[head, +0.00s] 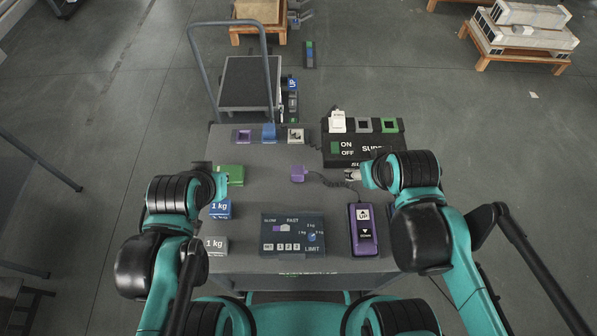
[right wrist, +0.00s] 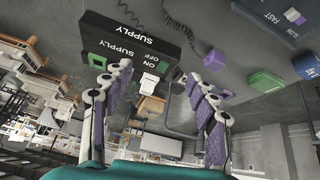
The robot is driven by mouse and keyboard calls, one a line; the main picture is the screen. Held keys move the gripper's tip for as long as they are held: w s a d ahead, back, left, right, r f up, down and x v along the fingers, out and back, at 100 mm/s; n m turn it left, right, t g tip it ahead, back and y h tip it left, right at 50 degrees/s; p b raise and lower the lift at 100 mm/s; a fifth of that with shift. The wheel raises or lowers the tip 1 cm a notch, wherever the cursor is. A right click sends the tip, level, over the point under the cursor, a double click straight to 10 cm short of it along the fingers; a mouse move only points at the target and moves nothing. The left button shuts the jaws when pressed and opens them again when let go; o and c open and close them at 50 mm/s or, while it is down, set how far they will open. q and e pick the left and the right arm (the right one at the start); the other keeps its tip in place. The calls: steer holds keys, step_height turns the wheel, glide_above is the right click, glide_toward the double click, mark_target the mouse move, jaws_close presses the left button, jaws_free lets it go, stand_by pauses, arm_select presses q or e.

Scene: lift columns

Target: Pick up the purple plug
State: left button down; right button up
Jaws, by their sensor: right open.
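The purple plug (head: 298,173) lies on the grey table near its middle, with a dark coiled cord running right toward the purple handset (head: 363,230). It also shows in the right wrist view (right wrist: 215,59), right of the space between my fingers. My right gripper (head: 352,175) is to the right of the plug, apart from it. In the right wrist view its two fingers (right wrist: 145,72) are spread wide with nothing between them. My left gripper (head: 222,180) is at the table's left side beside the green block (head: 236,171); its fingers are too small to read.
The black supply box (head: 340,158) stands behind my right gripper, with a white plug (head: 338,120) on it. A row of sockets (head: 254,137) lines the back edge. A blue weight (head: 221,209), a grey weight (head: 214,246) and a dark control panel (head: 270,245) are nearer.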

steer(key=w+a+n, duration=0.1)
steer(key=n+g+p, duration=0.1)
steer(key=n+g, duration=0.5)
steer(key=n, duration=0.9)
glide_above(298, 170)
step_height(298, 170, down, 10)
steer(key=shift+w+r, duration=0.15)
steer(key=shift+a+f, duration=0.1)
steer(key=shift+f, duration=0.2)
step_height(298, 170, down, 8)
steer(key=b, duration=0.3)
steer(key=shift+r, duration=0.2)
steer(key=c, duration=1.3)
steer(key=shift+o, duration=0.2)
steer(key=shift+r, duration=0.15)
